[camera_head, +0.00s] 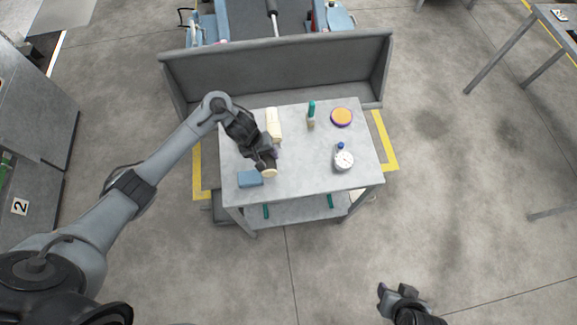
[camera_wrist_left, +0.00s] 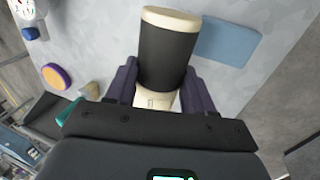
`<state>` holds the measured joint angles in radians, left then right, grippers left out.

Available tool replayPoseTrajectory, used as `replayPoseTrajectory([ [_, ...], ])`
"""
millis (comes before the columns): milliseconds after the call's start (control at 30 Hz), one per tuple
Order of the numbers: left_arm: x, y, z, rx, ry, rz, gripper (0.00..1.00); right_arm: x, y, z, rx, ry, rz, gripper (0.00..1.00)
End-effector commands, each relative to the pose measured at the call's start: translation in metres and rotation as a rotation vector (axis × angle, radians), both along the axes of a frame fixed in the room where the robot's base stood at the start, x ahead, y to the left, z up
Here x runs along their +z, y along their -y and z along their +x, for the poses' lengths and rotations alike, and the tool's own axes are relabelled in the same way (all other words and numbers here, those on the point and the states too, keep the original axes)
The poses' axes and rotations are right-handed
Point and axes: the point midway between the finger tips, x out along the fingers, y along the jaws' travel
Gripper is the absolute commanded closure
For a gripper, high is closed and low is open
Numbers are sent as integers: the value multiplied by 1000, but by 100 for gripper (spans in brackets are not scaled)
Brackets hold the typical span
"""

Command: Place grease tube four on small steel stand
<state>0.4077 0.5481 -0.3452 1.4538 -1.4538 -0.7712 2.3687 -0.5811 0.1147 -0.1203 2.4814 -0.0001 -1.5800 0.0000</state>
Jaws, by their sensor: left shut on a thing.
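My left gripper (camera_head: 266,163) is shut on a dark cylindrical tube with cream ends, which I take to be grease tube four. In the left wrist view the tube (camera_wrist_left: 168,58) sits between the two fingers, its cream rim towards the top. In the head view only its cream end (camera_head: 269,173) shows clearly, over the front left of the grey steel table, which may be the small steel stand (camera_head: 310,179). I cannot tell whether the tube touches the top. My right gripper (camera_head: 396,291) is off the table at the front right, and its finger gap is unclear.
A blue block (camera_head: 250,179) lies just left of the tube. A cream tube-like item (camera_head: 273,124), a green-topped item (camera_head: 311,114), an orange and purple disc (camera_head: 341,117) and a white gauge-like item (camera_head: 343,161) stand on the table. The table's centre is clear. A grey barrier (camera_head: 280,70) stands behind.

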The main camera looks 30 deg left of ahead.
Motion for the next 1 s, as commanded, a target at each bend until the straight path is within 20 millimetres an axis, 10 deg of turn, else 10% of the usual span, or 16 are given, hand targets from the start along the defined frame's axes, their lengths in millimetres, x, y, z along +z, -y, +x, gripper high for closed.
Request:
replayPoseTrajectory([
  [400,-41,64,20,-2,0,0,79,-29,2,0,5,-2,-8,57],
  [1000,-84,69,21,-2,1,0,79,-51,1,0,3,-2,-6,57],
])
